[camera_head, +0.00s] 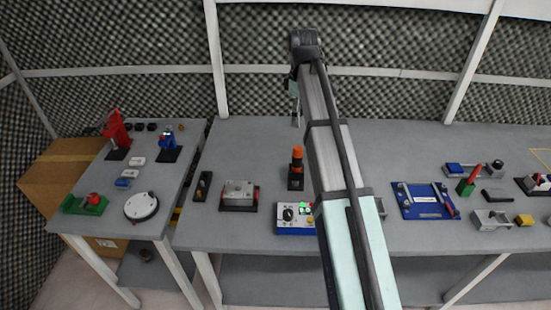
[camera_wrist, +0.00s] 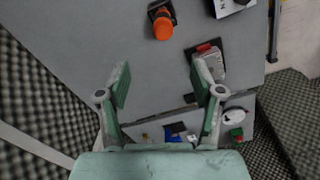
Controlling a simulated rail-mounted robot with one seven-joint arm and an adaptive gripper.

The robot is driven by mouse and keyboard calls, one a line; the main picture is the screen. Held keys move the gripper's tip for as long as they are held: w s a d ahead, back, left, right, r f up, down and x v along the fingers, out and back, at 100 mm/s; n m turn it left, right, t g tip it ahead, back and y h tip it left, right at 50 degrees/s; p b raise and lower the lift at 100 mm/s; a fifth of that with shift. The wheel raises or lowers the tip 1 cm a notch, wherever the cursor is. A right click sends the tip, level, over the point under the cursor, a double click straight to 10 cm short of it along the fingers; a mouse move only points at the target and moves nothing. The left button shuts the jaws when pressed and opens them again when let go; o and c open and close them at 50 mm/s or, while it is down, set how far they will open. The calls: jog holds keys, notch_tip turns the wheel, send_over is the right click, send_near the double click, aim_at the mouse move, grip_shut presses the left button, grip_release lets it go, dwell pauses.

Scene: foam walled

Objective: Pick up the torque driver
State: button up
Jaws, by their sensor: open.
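The orange and black upright tool (camera_head: 297,160), which looks like the torque driver, stands in a dark base on the long grey table, just left of my arm. In the wrist view its orange top (camera_wrist: 163,30) shows near the upper edge, beyond my fingertips. My gripper (camera_head: 296,118) hangs above the back part of the table, behind the tool and apart from it. In the wrist view my gripper (camera_wrist: 159,82) is open, with only bare table between its fingers. The tool's lower part is partly hidden by its top in the wrist view.
A blue-and-white box with a knob (camera_head: 291,218) stands in front of the tool. A grey block on a dark base (camera_head: 239,193) is to its left. A blue frame (camera_head: 426,200) lies right of my arm. A side table (camera_head: 113,213) holds several items. The table's back strip is clear.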

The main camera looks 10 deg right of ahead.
aim_at(298, 148)
jog(key=shift+n, duration=0.7)
jog(key=f+p, duration=0.3)
jog(key=f, duration=0.9)
jog(key=shift+s+f, duration=0.1)
jog(key=shift+s, duration=0.1)
jog(key=shift+f+p, duration=1.3)
jog(key=shift+f, duration=1.35)
grip_shut()
